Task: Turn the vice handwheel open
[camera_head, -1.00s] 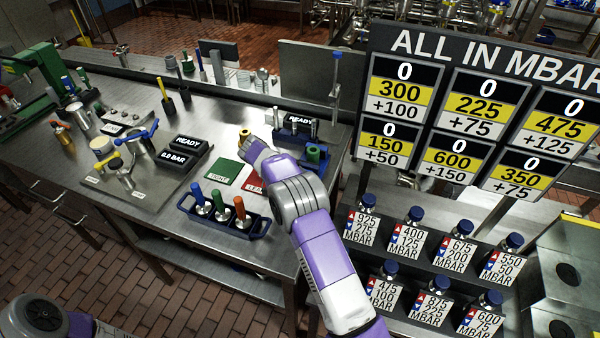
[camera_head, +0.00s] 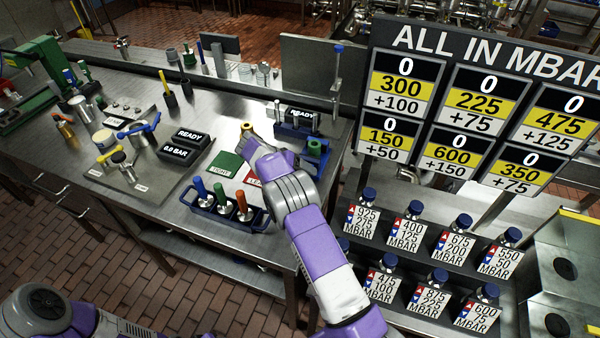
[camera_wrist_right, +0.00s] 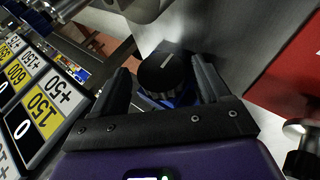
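A black round knob (camera_wrist_right: 168,68) with a ribbed side and a pale line on top sits on a blue body (camera_wrist_right: 178,97) in the right wrist view. I take it to be the vice handwheel. My right gripper (camera_wrist_right: 163,74) is open, with one finger on each side of the knob; I cannot tell whether either touches it. In the head view, a small blue fixture (camera_head: 315,162) stands near the bench's right end, beside my right arm. My right fingertips are hidden there. My left gripper is out of view.
A blue tray (camera_head: 208,208) with several colored-handled tools lies on the bench's near side. A green card (camera_head: 226,164) lies left of my right arm. A pressure sign board (camera_head: 470,55) and weight racks stand right. A green machine (camera_head: 40,82) is far left.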

